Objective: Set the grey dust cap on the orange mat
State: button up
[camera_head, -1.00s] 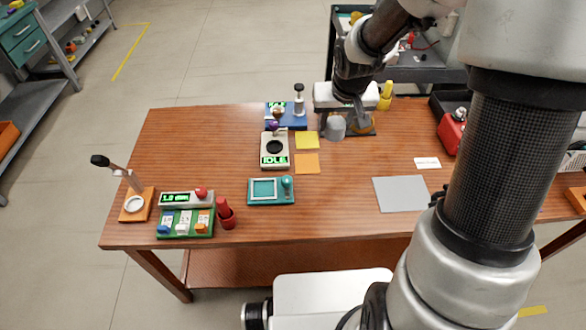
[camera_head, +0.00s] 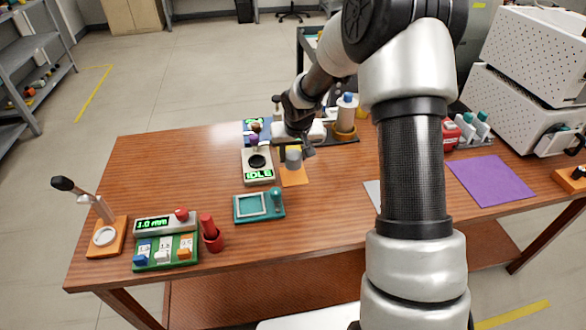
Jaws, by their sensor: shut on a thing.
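The grey dust cap (camera_head: 293,158) is a small grey cylinder over the far part of the orange mat (camera_head: 295,178). My gripper (camera_head: 296,147) is shut on the cap from above. I cannot tell whether the cap touches the mat or hangs a little above it. The near part of the mat shows bare.
The grey device reading IDLE (camera_head: 257,166) stands close left of the orange mat. A teal tray with a knob (camera_head: 258,205) lies in front. A yellow mat (camera_head: 290,147) is mostly hidden behind my gripper. A white bottle with a blue cap (camera_head: 346,111) stands behind right.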

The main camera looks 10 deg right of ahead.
jog(key=shift+f+b, duration=0.45)
jog(key=shift+f, duration=1.5)
jog(key=shift+f, duration=0.2)
jog(key=o, duration=1)
jog(key=shift+o, duration=0.2)
